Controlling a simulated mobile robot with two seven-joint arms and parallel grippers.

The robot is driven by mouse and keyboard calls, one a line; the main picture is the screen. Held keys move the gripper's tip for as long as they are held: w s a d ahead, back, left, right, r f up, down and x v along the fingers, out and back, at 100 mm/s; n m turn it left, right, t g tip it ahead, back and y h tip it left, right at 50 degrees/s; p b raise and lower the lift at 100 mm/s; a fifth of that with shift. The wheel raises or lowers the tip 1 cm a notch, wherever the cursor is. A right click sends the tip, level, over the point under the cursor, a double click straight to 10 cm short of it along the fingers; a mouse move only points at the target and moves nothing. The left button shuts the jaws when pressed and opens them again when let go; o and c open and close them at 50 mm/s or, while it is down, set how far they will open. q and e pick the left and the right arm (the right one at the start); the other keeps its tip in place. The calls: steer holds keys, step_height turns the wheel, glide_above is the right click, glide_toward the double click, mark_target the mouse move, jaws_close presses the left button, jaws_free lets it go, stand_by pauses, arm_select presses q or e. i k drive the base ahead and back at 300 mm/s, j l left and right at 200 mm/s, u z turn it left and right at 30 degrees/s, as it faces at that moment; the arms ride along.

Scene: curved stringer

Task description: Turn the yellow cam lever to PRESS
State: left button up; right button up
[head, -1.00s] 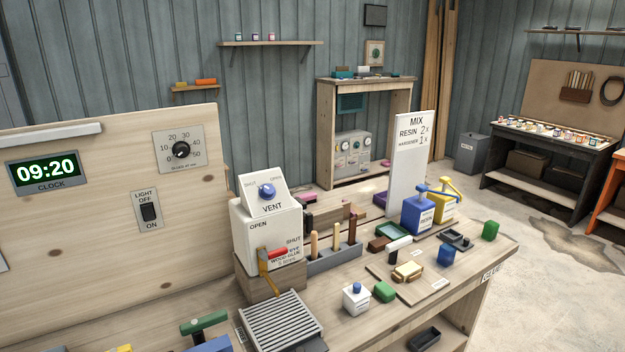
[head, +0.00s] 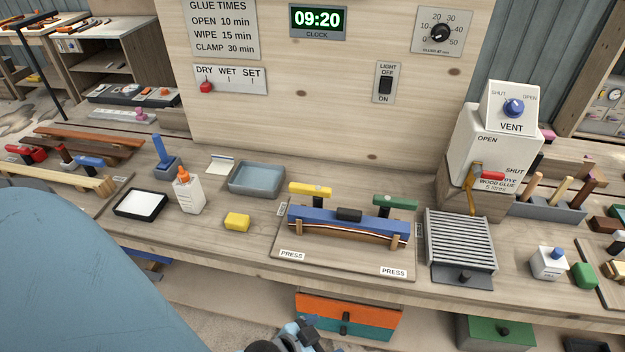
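The yellow cam lever (head: 310,190) sits on top of the left end of a long blue press block (head: 345,222). Its bar lies roughly crosswise in the picture, on a short post. A green cam lever (head: 396,202) sits at the right end of the same block. A thin curved wooden strip (head: 345,236) lies under the block. A PRESS label (head: 291,255) is at the front left of the wooden base, and another (head: 393,272) is at the front right. A part of my wrist or gripper shows at the bottom edge; its fingers are not clear. No gripper touches the levers.
A yellow block (head: 237,222), glue bottle (head: 188,190) and grey-blue tray (head: 256,179) stand left of the press. A slatted grey rack (head: 459,241) and the white glue box (head: 489,148) stand right. My large blue arm link covers the lower left. Bare bench lies before the yellow block.

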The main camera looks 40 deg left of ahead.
mark_target(310, 189)
steer(key=u, duration=1.3)
steer(key=i+l+u, duration=0.1)
steer(key=u, duration=0.3)
steer(key=i+l+u, duration=0.15)
steer(key=u, duration=0.25)
